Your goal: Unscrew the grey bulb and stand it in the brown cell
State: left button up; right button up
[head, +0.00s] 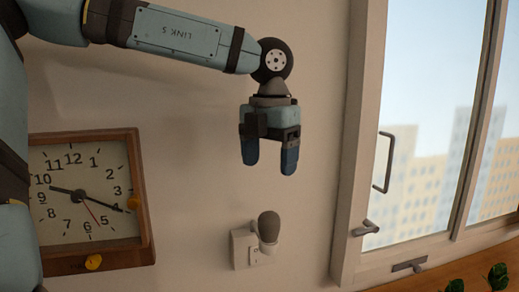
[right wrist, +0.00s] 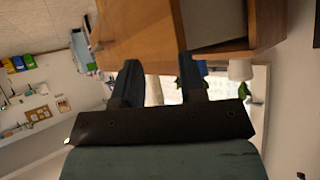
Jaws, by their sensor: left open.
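The grey bulb (head: 269,226) sits upright in a white wall holder (head: 266,247) beside a switch plate in the head view. My left gripper (head: 269,169) hangs above the bulb with its blue fingers pointing down. It is open and empty, with a clear gap between its fingertips and the bulb. My right gripper (right wrist: 162,67) shows only in the right wrist view, with its two fingers apart and nothing seen held between them. I cannot make out a brown cell in either view.
A wood-framed clock (head: 142,180) hangs on the wall at left. A window (head: 347,170) with handles stands at right, above a wooden surface (head: 424,279) with green plants. The wall around the bulb is clear. Wooden furniture (right wrist: 140,30) is beyond my right gripper.

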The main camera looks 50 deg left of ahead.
aim_at(267, 212)
pick_arm(q)
jog(key=f, duration=1.3)
jog(key=shift+w+a, duration=0.1)
jog(key=shift+a, duration=0.15)
jog(key=shift+f, duration=0.35)
pick_arm(e)
jog(key=shift+w+a, duration=0.15)
jog(key=shift+a, duration=0.2)
